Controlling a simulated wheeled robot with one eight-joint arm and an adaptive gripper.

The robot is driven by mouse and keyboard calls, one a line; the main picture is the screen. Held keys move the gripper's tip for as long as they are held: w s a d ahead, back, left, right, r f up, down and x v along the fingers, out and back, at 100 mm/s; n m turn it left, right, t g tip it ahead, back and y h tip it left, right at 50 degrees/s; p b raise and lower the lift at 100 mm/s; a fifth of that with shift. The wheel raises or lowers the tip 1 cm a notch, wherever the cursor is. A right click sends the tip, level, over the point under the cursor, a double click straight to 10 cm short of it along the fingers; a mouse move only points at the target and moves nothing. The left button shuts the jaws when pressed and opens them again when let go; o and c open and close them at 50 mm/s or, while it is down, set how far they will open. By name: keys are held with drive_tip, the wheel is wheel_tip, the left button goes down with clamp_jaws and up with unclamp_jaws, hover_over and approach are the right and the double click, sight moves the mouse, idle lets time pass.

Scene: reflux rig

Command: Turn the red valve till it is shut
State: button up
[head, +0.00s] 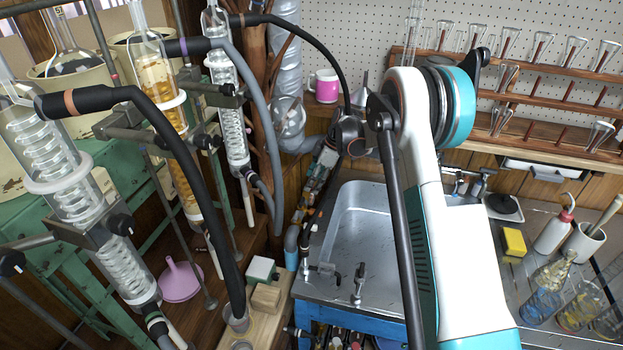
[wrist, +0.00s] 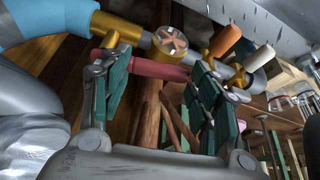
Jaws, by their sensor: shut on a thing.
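The red valve shows in the wrist view as a thick dull red handle (wrist: 150,65) beside a brass body with a star-marked round cap (wrist: 171,41). My gripper (wrist: 152,62) has its two green-padded fingers at opposite ends of this handle, wide apart but closed on it. The left fingertip lies by the handle's left end, and the right one by its right end. The exact contact at the tips is partly hidden. In the head view, the valve and my fingers cannot be made out clearly behind the sink's left edge.
An orange handle (wrist: 225,40) and a cream handle (wrist: 260,58) sit close to the right finger. In the head view a metal sink (head: 358,225) stands in the middle, glass condensers (head: 55,155) with hoses at left, and a yellow sponge (head: 514,241) at right.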

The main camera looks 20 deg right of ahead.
drive_tip(key=shift+w+d+n+g+p, duration=0.15)
drive_tip(key=shift+d+n+g, duration=0.4)
drive_tip(key=shift+n, duration=0.6)
drive_tip(key=shift+d+n+g+p, duration=0.35)
drive_tip(key=shift+d+n, duration=0.4)
drive_tip(key=shift+n, duration=0.45)
drive_tip(key=shift+w+d+n+g+p, duration=0.1)
drive_tip(key=shift+d+n+g, duration=0.5)
drive_tip(key=shift+n, duration=0.55)
drive_tip(key=shift+d, duration=0.1)
drive_tip(key=o, duration=1.5)
